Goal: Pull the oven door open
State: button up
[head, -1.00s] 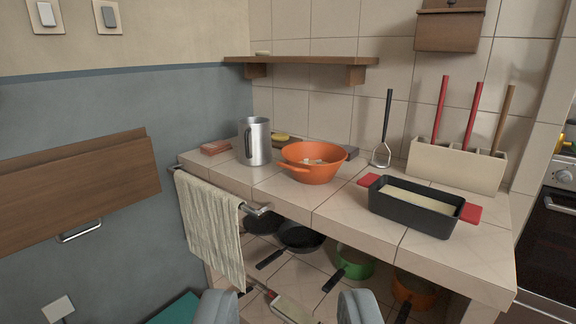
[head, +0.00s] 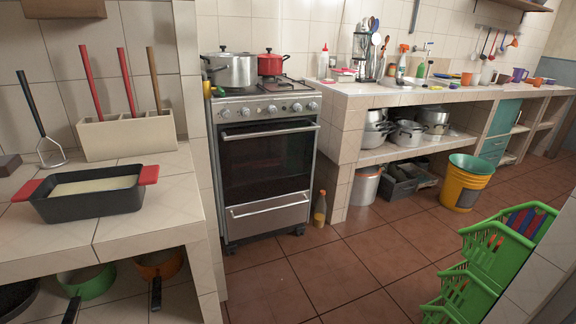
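The oven (head: 262,108) stands left of the middle in the head view, between two tiled counters. Its door (head: 266,165) has a dark glass window and is shut. A pale bar handle (head: 268,131) runs across the top of the door, below the row of knobs. A lower metal panel (head: 270,216) with its own bar handle sits under the door. My gripper is not in view, and nothing touches the door or its handle.
A near counter at the left holds a black pan with red handles (head: 90,204). The brown floor (head: 320,268) before the oven is clear. A bottle (head: 320,208) stands beside the oven; a yellow bucket (head: 464,184) and green crates (head: 497,256) are at the right.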

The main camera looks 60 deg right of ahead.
aim_at(262, 160)
jog(key=z, duration=1.4)
